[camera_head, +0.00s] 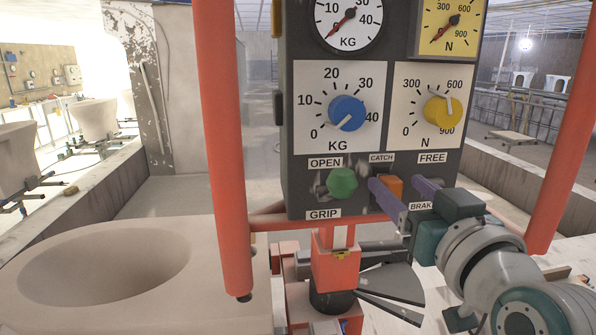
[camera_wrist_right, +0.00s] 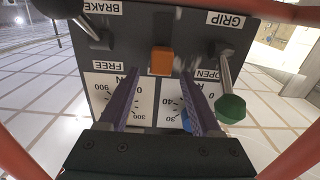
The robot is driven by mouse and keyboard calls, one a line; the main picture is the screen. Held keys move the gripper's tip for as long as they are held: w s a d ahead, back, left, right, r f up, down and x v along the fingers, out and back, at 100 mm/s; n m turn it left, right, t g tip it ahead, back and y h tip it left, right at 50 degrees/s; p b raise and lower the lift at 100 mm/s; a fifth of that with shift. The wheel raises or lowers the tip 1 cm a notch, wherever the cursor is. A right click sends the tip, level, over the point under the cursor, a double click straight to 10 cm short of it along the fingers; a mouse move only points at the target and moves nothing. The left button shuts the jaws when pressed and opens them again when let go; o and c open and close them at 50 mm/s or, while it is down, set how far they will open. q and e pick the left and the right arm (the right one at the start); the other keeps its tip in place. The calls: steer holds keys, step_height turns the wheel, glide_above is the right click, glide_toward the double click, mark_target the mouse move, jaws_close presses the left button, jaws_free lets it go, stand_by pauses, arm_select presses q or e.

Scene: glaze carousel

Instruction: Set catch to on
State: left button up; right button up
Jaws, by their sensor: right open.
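The catch is an orange rocker (camera_head: 394,187) under the CATCH label on the dark control box. It also shows in the right wrist view (camera_wrist_right: 161,61), where the box appears upside down. My right gripper (camera_head: 396,183) is open, with purple fingers pointing at the box. In the right wrist view the fingertips (camera_wrist_right: 161,78) are on either side of the rocker's line, just short of it, with a gap on both sides. I see no contact. I cannot tell which way the rocker is set. My left gripper is not in view.
A green-knobbed GRIP lever (camera_head: 342,183) stands left of the catch. The BRAKE lever (camera_wrist_right: 92,32) is on the other side, close to my gripper. Blue (camera_head: 346,113) and yellow (camera_head: 443,110) dials sit above. Red posts (camera_head: 222,150) flank the box; a pale basin (camera_head: 190,290) is lower left.

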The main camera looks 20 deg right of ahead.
mark_target(396, 184)
steer(key=shift+x, duration=1.65)
jaws_close()
steer(key=shift+f, duration=0.1)
